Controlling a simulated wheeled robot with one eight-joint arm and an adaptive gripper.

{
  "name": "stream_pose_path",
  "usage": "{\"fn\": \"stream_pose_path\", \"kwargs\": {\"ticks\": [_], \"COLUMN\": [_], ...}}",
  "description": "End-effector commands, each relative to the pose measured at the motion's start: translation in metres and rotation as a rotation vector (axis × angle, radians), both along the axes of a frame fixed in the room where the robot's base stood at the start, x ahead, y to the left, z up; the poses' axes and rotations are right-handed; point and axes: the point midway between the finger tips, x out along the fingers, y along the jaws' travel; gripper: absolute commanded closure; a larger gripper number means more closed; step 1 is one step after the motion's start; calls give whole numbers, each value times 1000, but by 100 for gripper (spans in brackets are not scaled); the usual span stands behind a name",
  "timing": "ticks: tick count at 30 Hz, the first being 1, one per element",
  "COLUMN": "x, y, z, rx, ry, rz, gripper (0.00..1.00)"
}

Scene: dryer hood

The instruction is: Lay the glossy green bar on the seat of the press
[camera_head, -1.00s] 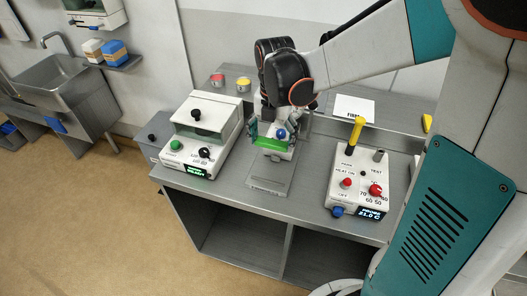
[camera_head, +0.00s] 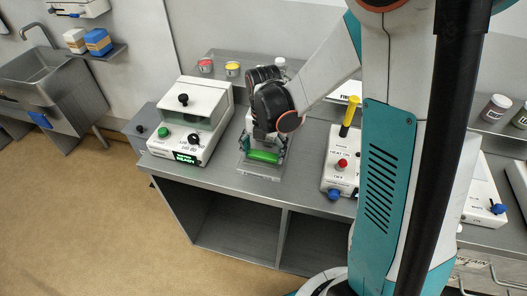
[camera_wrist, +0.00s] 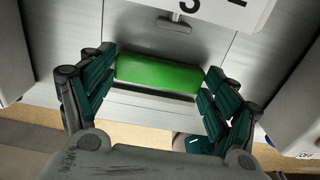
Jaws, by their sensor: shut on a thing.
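The glossy green bar (camera_head: 263,157) lies crosswise between the fingers of my gripper (camera_head: 265,150), low over the front of the bench. In the wrist view the green bar (camera_wrist: 158,74) spans between the dark green finger pads of my gripper (camera_wrist: 160,78), which is shut on its two ends. Below it is a grey metal plate (camera_head: 260,174) near the bench's front edge. I cannot tell whether the bar touches the plate. The press's seat cannot be made out clearly; my wrist and arm cover the area behind the bar.
A white hooded unit (camera_head: 190,118) with a green button stands left of my gripper. A white control box (camera_head: 341,160) with a yellow upright handle (camera_head: 350,115) stands to the right. Red and yellow jars (camera_head: 205,66) stand behind. The bench front has open compartments (camera_head: 235,225).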

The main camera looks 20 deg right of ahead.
Motion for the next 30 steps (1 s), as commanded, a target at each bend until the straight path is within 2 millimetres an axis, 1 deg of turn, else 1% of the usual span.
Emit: {"fn": "stream_pose_path", "kwargs": {"ticks": [4,7,8,9,10,11,25,28,30], "x": [0,0,0,0,0,0,0,0,0], "y": [0,0,0,0,0,0,0,0,0], "z": [1,-3,-3,-2,-2,-2,1,10,22], "rx": [0,0,0,0,0,0,0,0,0], "ry": [0,0,0,0,0,0,0,0,0], "rz": [0,0,0,0,0,0,0,0,0], "gripper": [44,44,17,8,1,0,0,0,0]}}
